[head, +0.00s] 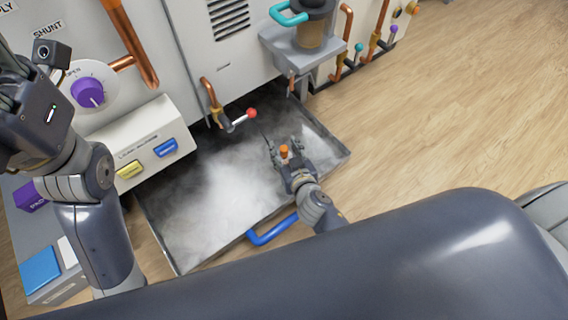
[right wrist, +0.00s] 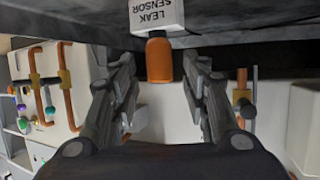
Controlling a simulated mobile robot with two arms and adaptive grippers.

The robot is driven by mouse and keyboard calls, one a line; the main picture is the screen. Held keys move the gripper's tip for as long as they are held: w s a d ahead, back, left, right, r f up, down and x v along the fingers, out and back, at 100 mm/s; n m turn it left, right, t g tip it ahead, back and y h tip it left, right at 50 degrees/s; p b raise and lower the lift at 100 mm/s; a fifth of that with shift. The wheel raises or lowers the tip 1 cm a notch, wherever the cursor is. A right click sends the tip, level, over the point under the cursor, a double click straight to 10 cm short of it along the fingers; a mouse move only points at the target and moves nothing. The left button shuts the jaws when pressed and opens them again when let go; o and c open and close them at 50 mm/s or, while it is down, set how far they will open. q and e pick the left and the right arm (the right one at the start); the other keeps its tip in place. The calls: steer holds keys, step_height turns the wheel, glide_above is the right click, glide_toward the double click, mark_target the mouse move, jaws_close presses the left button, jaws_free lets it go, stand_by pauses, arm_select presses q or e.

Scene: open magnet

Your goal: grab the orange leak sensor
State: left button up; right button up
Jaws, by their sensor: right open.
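The orange leak sensor (head: 284,150) is a small orange cylinder in the misty metal tray. It shows larger in the right wrist view (right wrist: 159,60), attached to a white block marked LEAK SENSOR (right wrist: 157,14), with the lettering upside down. My right gripper (head: 283,148) reaches into the tray from its front right side. It is open, with a finger on each side of the orange cylinder in the wrist view (right wrist: 160,62); gaps show on both sides. My left arm stands at the left edge of the head view, its fingertips not seen.
The metal tray (head: 330,152) holds white mist and has a blue handle (head: 272,232) at its front. A copper pipe with a red-knobbed lever (head: 250,113) hangs over its back. A panel with yellow and blue buttons (head: 166,148) stands left. Wooden floor (head: 450,110) is clear on the right.

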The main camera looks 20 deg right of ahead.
steer(key=shift+w+f, duration=0.25)
steer(key=shift+w, duration=0.25)
steer(key=shift+r, duration=0.1)
jaws_close()
